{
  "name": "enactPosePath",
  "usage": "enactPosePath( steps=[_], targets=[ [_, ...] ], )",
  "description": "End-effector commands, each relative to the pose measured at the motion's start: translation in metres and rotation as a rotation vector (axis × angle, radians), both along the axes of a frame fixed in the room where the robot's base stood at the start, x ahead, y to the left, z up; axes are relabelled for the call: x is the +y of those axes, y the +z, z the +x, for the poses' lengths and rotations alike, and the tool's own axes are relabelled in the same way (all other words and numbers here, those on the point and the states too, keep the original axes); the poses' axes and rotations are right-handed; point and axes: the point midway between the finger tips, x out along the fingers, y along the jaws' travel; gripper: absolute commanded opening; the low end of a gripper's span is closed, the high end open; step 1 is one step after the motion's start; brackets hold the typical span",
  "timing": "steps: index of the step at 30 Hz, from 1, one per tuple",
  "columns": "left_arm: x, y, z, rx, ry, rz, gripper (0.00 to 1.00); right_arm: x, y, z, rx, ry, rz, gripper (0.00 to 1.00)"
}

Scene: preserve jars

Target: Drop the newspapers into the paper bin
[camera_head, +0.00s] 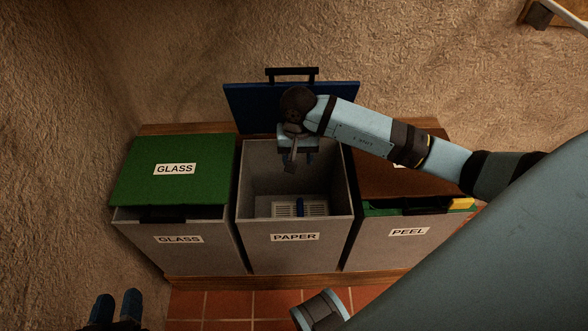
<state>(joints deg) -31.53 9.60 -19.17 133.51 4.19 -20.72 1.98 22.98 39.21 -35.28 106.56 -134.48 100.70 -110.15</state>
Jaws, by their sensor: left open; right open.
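The paper bin (293,259) is the grey middle bin, labelled PAPER. Its blue lid (250,105) stands open at the back. A pale printed bundle with a blue band, which looks like newspapers (314,209), lies inside on the bin's floor. My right gripper (297,158) points down over the bin's opening, open and empty, apart from the bundle. My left gripper (116,298) is at the bottom left, in front of the bins, open with nothing seen between its fingers. Its lower part is cut off by the picture's edge.
The glass bin (178,239) stands to the left with its green lid (150,185) shut. The peel bin (405,245) stands to the right, partly behind my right arm, with something yellow (462,203) at its rim. A rough wall stands behind; tiled floor (230,303) lies in front.

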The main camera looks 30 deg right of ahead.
Motion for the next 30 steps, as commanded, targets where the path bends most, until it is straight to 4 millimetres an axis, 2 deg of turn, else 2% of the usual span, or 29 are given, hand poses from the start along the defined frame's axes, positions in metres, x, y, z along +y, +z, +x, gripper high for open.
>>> enactPosePath(
  steps=[4,8,12,18,30],
  targets=[
    [0.001,0.001,0.000,0.002,0.000,0.003,0.43,0.000,0.006,0.000,0.000,0.000,-0.001,0.50],
    [0.003,0.000,-0.001,0.026,0.003,0.023,0.43,-0.001,0.026,0.001,-0.003,0.001,-0.002,0.50],
    [0.011,-0.011,-0.004,0.075,0.016,0.055,0.43,-0.001,0.051,0.001,-0.004,0.001,-0.001,0.50],
    [0.015,-0.033,-0.012,0.147,0.022,0.082,0.43,0.000,0.072,0.000,0.000,0.001,-0.001,0.50],
    [0.015,-0.030,-0.010,0.143,0.031,0.076,0.43,0.000,0.075,0.000,0.000,0.000,0.000,0.50]
  ],
)
